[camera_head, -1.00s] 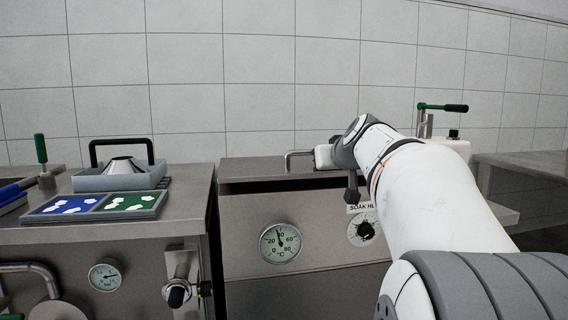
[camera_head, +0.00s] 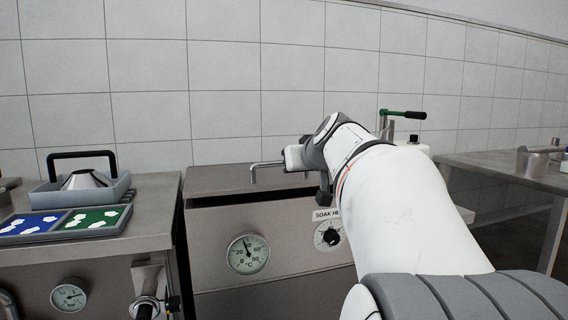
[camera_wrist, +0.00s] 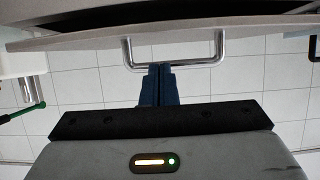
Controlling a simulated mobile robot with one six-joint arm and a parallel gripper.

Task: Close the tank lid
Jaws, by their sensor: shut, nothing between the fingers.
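The tank lid (camera_head: 225,182) is the steel top of the middle unit in the head view. A dark gap shows between its front edge and the front panel, so it stands slightly open. Its bar handle (camera_head: 262,164) shows just left of my gripper's pale body. In the wrist view the U-shaped handle (camera_wrist: 128,52) hangs from the lid edge (camera_wrist: 85,40). My gripper (camera_wrist: 160,68) is shut and empty, its two blue fingers together with their tips at the handle's crossbar. I cannot tell whether they touch it. The head view hides the fingertips.
A thermometer dial (camera_head: 248,254) and a soak heater knob (camera_head: 328,236) are on the tank's front. The left bench holds a grey tray (camera_head: 60,196) and blue and green panels (camera_head: 95,219). A green-handled lever (camera_head: 402,114) stands behind my arm. Another table (camera_head: 500,172) is at right.

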